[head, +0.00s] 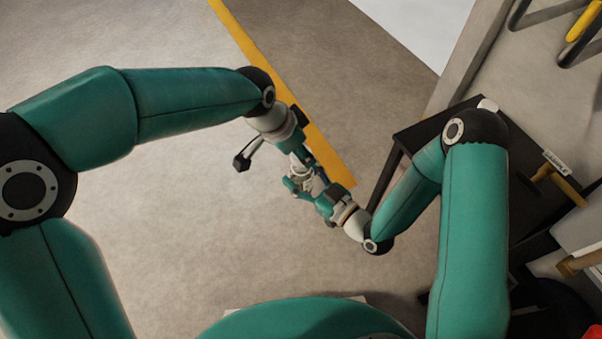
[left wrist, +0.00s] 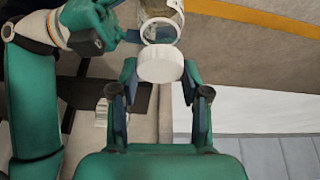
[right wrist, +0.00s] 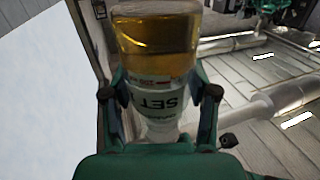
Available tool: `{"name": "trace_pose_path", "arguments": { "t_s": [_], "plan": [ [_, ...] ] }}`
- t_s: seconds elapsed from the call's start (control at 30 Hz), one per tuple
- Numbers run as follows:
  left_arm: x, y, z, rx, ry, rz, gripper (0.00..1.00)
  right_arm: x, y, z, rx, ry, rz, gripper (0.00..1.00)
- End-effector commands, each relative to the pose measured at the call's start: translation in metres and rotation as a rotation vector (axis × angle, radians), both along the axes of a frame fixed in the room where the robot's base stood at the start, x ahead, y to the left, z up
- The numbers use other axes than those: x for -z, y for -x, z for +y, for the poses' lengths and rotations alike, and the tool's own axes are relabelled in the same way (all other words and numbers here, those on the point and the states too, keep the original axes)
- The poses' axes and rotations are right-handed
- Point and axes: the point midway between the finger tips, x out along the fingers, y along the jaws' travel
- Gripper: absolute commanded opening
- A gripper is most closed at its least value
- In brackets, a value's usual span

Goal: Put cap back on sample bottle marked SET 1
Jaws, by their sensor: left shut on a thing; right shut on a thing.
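My left gripper (head: 301,153) is shut on a white round cap (left wrist: 160,66), which shows between its fingers in the left wrist view. My right gripper (head: 307,184) is shut on a clear sample bottle (right wrist: 155,45) with amber liquid. The bottle's label reads SET, upside down in the right wrist view; I cannot make out a number. In the left wrist view the bottle's open mouth (left wrist: 160,30) is just beyond the cap. The cap is not seated on it, and I cannot tell whether they touch. In the head view both grippers meet over the floor, largely hiding bottle and cap.
A black table (head: 520,205) stands at the right, with a small white-labelled item (head: 556,161) at its far side. A yellow floor stripe (head: 262,62) runs beyond my grippers. Yellow and dark rails (head: 583,25) are at the top right. The floor at left is clear.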

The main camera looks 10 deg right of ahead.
Motion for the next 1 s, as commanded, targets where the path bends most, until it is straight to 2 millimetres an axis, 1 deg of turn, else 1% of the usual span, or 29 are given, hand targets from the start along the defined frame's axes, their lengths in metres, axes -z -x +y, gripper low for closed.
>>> {"name": "trace_pose_path", "arguments": {
  "t_s": [0.07,0.47,0.57,0.83,1.0],
  "plan": [
    [-0.003,0.001,0.000,0.000,0.005,-0.006,0.36,0.000,0.000,0.000,0.000,-0.001,-0.001,0.00],
    [-0.002,0.001,0.000,0.000,0.004,-0.005,0.36,0.000,0.000,0.000,0.000,-0.001,-0.001,0.00],
    [0.000,0.001,0.000,0.000,0.003,-0.004,0.36,0.000,0.000,0.000,0.000,-0.001,-0.001,0.00],
    [0.014,0.001,0.000,0.001,0.003,-0.003,0.36,0.000,0.000,0.000,0.000,-0.001,-0.001,0.00],
    [0.016,0.001,0.000,0.000,0.003,-0.004,0.36,0.000,0.000,0.000,0.000,-0.001,-0.001,0.00]
  ]
}}
